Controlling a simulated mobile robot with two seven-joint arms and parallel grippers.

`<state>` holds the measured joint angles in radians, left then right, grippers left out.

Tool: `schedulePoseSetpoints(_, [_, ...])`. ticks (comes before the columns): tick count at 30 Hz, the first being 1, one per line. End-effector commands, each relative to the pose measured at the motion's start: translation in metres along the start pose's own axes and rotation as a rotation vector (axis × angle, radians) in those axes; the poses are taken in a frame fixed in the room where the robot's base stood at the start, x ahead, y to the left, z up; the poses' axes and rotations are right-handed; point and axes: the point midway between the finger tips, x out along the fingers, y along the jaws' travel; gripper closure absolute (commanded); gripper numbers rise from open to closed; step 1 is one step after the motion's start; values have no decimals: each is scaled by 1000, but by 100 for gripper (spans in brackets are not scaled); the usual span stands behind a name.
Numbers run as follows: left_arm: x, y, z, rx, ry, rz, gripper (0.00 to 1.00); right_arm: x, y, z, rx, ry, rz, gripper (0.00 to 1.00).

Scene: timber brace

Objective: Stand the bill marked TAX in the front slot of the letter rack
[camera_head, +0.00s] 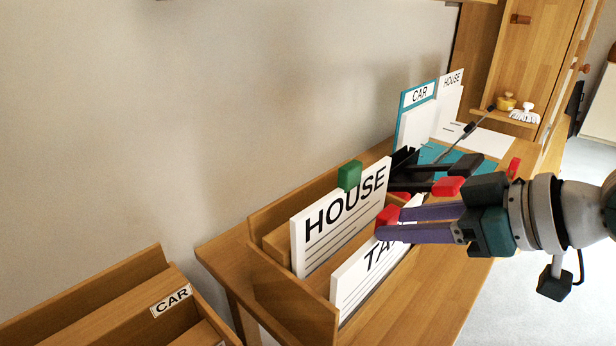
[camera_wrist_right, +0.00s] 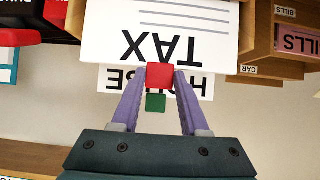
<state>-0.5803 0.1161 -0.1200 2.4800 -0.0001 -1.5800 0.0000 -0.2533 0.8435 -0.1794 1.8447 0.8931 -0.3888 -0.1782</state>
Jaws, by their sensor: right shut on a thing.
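The TAX bill (camera_head: 365,265) is a white card with black print and a red tab. My right gripper (camera_head: 385,226) is shut on the red tab at its top edge. In the right wrist view the fingers (camera_wrist_right: 159,78) pinch the tab of the TAX bill (camera_wrist_right: 170,40). The bill is roughly upright, in front of the HOUSE bill, at the front of the wooden letter rack (camera_head: 290,300). Its lower edge is hidden, so I cannot tell whether it touches the slot floor. The HOUSE bill (camera_head: 335,222), with a green tab, stands in the slot behind. My left gripper is not in view.
A wooden holder with a CAR label (camera_head: 171,300) stands at the lower left. Behind the rack are dark and red desk items (camera_head: 450,180), a teal CAR folder (camera_head: 418,105) and a white HOUSE card (camera_head: 450,90). The wall runs close behind the rack.

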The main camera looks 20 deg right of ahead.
Motion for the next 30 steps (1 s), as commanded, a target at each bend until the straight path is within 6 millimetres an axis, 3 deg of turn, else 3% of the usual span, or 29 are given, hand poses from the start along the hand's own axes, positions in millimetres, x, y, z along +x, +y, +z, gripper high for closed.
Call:
schedulePoseSetpoints(5, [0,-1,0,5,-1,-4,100,0,0,-1,-1,3,1,100])
schedulePoseSetpoints(6, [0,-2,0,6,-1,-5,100,0,0,-1,-1,2,1,52])
schedulePoseSetpoints(14, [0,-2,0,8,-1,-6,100,0,0,-1,0,1,1,23])
schedulePoseSetpoints(20, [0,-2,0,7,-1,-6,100,0,0,0,0,1,0,21])
schedulePoseSetpoints(25, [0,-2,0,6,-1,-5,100,0,0,0,0,-1,0,2])
schedulePoseSetpoints(30, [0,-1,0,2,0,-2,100,0,0,0,0,-1,0,0])
